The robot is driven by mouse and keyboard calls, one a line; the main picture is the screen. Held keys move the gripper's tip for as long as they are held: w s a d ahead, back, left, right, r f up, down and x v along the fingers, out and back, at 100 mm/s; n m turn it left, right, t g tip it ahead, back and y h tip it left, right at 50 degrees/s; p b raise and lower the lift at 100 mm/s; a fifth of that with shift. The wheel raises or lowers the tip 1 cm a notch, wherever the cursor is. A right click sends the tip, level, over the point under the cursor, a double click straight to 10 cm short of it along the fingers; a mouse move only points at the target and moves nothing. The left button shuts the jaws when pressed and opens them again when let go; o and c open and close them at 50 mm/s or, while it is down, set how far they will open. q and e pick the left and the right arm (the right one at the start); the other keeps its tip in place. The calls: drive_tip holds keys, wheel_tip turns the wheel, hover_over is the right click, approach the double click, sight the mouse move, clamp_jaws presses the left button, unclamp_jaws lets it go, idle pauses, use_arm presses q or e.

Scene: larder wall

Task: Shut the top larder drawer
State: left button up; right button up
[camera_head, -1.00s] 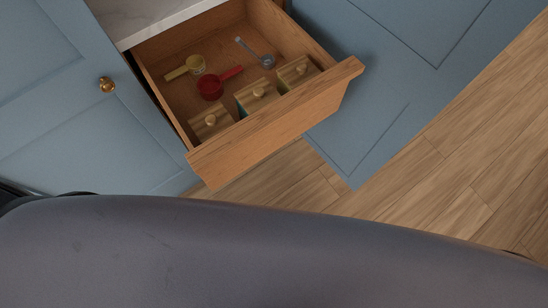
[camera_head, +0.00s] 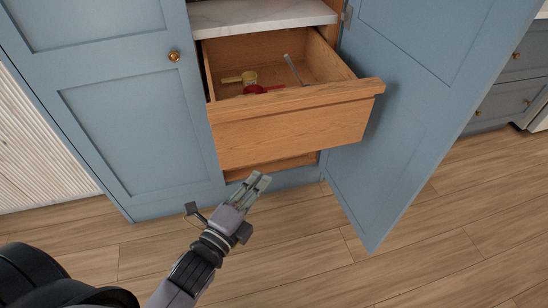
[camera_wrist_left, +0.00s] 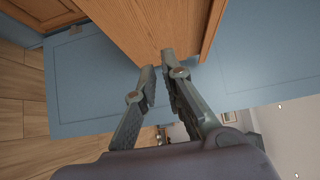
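The top larder drawer (camera_head: 290,131) is wooden and stands pulled well out of the cabinet. Its front panel faces me below a thick top rim. In the left wrist view the wooden drawer front (camera_wrist_left: 140,28) fills the upper middle, just beyond the fingertips. My left gripper (camera_head: 260,182) is in front of and below the drawer front in the head view, over the floor. In the left wrist view its fingers (camera_wrist_left: 158,62) are a small gap apart with nothing between them. Contact with the drawer cannot be made out. My right gripper is not in view.
A blue door (camera_head: 410,110) stands open on the right. A closed blue door (camera_head: 135,125) is on the left. Wood floor (camera_head: 330,265) in front is clear.

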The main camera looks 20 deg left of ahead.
sight(284, 132)
use_arm(q)
drive_tip(key=w, duration=0.3)
drive_tip(key=w+d, duration=0.1)
drive_tip(key=w, duration=0.6)
drive_tip(key=shift+d, duration=0.3)
clamp_jaws()
drive_tip(key=w+a, duration=0.2)
drive_tip(key=shift+w+f+b, duration=0.1)
drive_tip(key=shift+w+b, duration=0.2)
drive_tip(key=shift+w, duration=0.05)
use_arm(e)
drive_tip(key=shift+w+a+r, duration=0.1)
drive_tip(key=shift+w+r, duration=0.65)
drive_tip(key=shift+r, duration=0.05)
use_arm(q)
drive_tip(key=shift+a, duration=0.1)
drive_tip(key=shift+w, duration=0.15)
